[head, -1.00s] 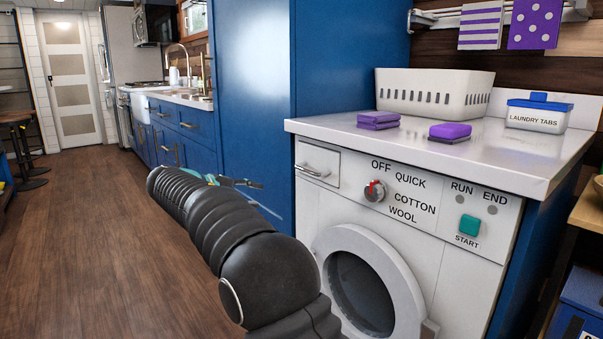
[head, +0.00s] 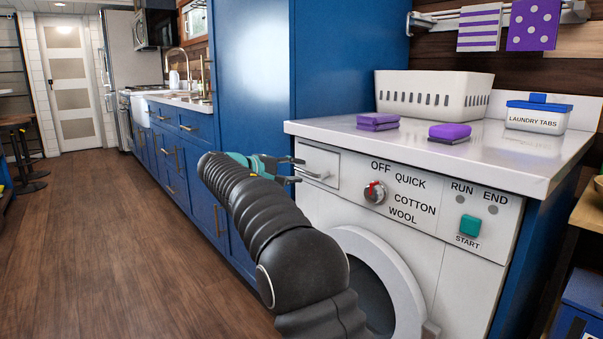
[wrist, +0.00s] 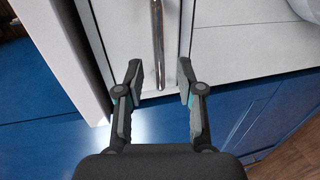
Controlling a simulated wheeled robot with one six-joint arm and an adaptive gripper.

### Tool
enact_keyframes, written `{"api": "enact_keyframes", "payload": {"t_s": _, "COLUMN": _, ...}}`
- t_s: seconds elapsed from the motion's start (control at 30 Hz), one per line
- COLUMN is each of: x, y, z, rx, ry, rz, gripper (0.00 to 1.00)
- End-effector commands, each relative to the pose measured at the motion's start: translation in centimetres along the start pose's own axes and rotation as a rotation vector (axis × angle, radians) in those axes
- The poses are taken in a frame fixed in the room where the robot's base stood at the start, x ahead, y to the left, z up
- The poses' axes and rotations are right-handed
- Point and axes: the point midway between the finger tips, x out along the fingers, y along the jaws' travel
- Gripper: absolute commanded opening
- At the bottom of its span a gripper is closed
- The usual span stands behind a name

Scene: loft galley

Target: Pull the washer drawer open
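The washer (head: 405,240) is a white machine under a pale countertop. Its drawer (head: 328,161) is at the upper left of its front, flush with the panel, with a metal bar handle (head: 313,173). My gripper (head: 297,170) is at the drawer's left end, its fingers pointing at the handle. In the wrist view my gripper (wrist: 157,80) is open, with one finger on each side of the line of the handle (wrist: 158,45). The handle's near end reaches between the fingertips. I cannot tell whether either finger touches it.
The washer's round door (head: 380,275) is below, partly behind my arm. A programme knob (head: 374,193) and a green start button (head: 469,225) are on the panel. A white basket (head: 435,94), purple sponges (head: 378,121) and a laundry tabs box (head: 537,114) stand on top. The wooden floor at left is clear.

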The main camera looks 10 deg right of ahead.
Motion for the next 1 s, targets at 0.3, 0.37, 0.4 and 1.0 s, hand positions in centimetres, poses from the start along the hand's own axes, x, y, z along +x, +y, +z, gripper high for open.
{"api": "enact_keyframes", "payload": {"t_s": 0.3, "x": 2.7, "y": 0.1, "z": 0.0, "rx": 0.001, "ry": 0.001, "rz": 0.000, "gripper": 0.37}}
{"api": "enact_keyframes", "payload": {"t_s": 0.37, "x": 2.7, "y": 0.1, "z": 0.0, "rx": 0.001, "ry": 0.001, "rz": 0.000, "gripper": 0.37}}
{"api": "enact_keyframes", "payload": {"t_s": 0.4, "x": 2.8, "y": 0.1, "z": 0.0, "rx": 0.001, "ry": 0.001, "rz": 0.000, "gripper": 0.37}}
{"api": "enact_keyframes", "payload": {"t_s": 1.0, "x": 2.7, "y": 0.0, "z": 0.0, "rx": 0.001, "ry": 0.000, "rz": 0.000, "gripper": 0.00}}
